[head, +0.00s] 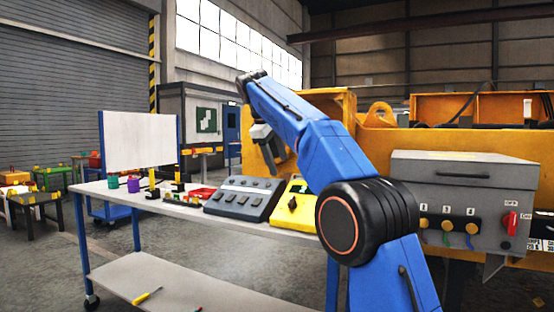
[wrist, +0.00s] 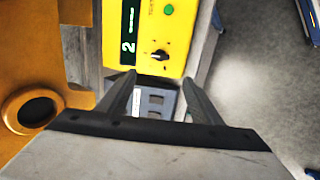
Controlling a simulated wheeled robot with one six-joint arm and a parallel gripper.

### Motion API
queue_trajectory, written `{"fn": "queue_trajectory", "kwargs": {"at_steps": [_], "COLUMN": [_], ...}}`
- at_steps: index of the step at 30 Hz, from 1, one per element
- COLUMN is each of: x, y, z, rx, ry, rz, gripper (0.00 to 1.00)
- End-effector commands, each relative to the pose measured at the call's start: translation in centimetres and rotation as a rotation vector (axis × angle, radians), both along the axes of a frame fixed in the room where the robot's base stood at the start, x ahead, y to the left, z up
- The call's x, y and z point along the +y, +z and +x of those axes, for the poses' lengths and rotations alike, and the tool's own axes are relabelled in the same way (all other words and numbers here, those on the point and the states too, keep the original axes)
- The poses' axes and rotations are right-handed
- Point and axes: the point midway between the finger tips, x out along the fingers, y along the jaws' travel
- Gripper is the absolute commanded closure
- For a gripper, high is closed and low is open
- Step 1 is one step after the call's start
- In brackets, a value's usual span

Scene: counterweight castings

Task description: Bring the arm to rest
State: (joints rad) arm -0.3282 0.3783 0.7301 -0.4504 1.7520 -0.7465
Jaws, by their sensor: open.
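My blue arm (head: 300,120) is raised and bent over the workbench, with its elbow in the foreground. My gripper (head: 270,160) hangs from its far end, fingers pointing down, above the bench devices. In the wrist view my gripper (wrist: 158,90) has its two fingers spread apart with nothing held between them. The yellow box with a black knob (wrist: 165,35) lies beyond the fingertips, and part of the grey console (wrist: 155,103) shows between the fingers.
The wheeled bench (head: 115,192) carries the grey console (head: 243,197), the yellow box (head: 292,203), a red tray (head: 203,192) and small parts. A large orange casting (head: 450,145) stands behind, with a grey control box (head: 465,190) at right.

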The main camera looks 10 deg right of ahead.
Motion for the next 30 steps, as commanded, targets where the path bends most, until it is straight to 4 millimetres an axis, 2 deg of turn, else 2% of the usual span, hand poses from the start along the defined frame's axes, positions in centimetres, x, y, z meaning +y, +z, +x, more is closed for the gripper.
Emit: {"fn": "queue_trajectory", "kwargs": {"at_steps": [12, 17, 23, 30], "x": [0.1, -0.5, -2.9, -6.0], "y": [0.5, 0.6, 0.2, -1.8], "z": [-0.2, -1.0, -4.3, -9.7], "rx": [0.0, -0.005, -0.024, -0.047], "ry": [0.0, -0.009, -0.053, -0.126], "rz": [0.0, 0.009, 0.056, 0.133], "gripper": [0.41, 0.41, 0.41, 0.41]}}
